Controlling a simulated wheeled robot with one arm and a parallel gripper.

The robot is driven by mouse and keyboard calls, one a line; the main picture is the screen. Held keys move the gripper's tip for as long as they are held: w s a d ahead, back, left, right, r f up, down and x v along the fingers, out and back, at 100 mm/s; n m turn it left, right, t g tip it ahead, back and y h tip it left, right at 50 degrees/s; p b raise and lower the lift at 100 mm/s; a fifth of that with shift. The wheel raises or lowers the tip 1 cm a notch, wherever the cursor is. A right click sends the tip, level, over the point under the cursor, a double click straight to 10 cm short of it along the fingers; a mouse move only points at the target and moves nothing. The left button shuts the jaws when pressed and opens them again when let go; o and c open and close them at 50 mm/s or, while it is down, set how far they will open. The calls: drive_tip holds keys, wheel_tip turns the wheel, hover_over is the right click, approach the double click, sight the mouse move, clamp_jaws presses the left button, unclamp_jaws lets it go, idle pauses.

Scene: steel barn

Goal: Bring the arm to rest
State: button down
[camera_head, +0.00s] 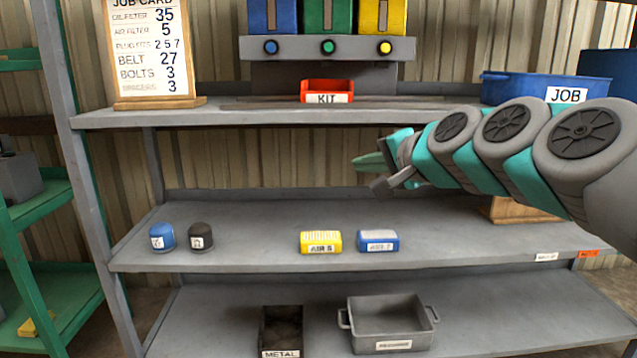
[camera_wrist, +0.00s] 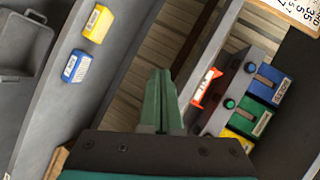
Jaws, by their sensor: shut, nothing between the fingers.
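My arm reaches in from the right in the head view, in front of the shelf unit. My gripper (camera_head: 368,172) points left, in the gap between the upper and middle shelves. In the wrist view the green fingers of my gripper (camera_wrist: 160,85) are together with nothing between them. The fingers are clear of the objects on the shelves. The arm hides part of the upper shelf's right side and part of a wooden block (camera_head: 515,211) on the middle shelf.
The upper shelf (camera_head: 230,115) holds a red KIT bin (camera_head: 327,86), a blue JOB bin (camera_head: 515,88) and a job card (camera_head: 152,50). The middle shelf holds blue and dark filters, a yellow box (camera_head: 320,242) and a blue box (camera_head: 378,241). Two bins stand below.

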drive_tip(key=s+a+f+n+g+h, duration=0.1)
drive_tip(key=s+a+f+n+g, duration=0.1)
drive_tip(key=s+f, duration=0.35)
drive_tip(key=s+a+f+n+g, duration=0.1)
drive_tip(key=s+f+n+g, duration=0.15)
drive_tip(key=f, duration=0.55)
drive_tip(key=s+d+f+n+g+h, duration=0.1)
drive_tip(key=s+d+f+g+h, duration=0.1)
drive_tip(key=s+f, duration=0.4)
drive_tip(key=s+d+f+n+g+h, duration=0.1)
drive_tip(key=s+d+f+g, duration=0.3)
drive_tip(key=s, duration=0.9)
drive_tip(key=s+d+f+n+g+h, duration=0.2)
drive_tip(key=s+d+f+g, duration=0.1)
drive_tip(key=s+f, duration=0.7)
drive_tip(key=shift+d+g+h, duration=0.3)
drive_tip(key=shift+d+g, duration=0.05)
drive_tip(key=shift+d, duration=0.1)
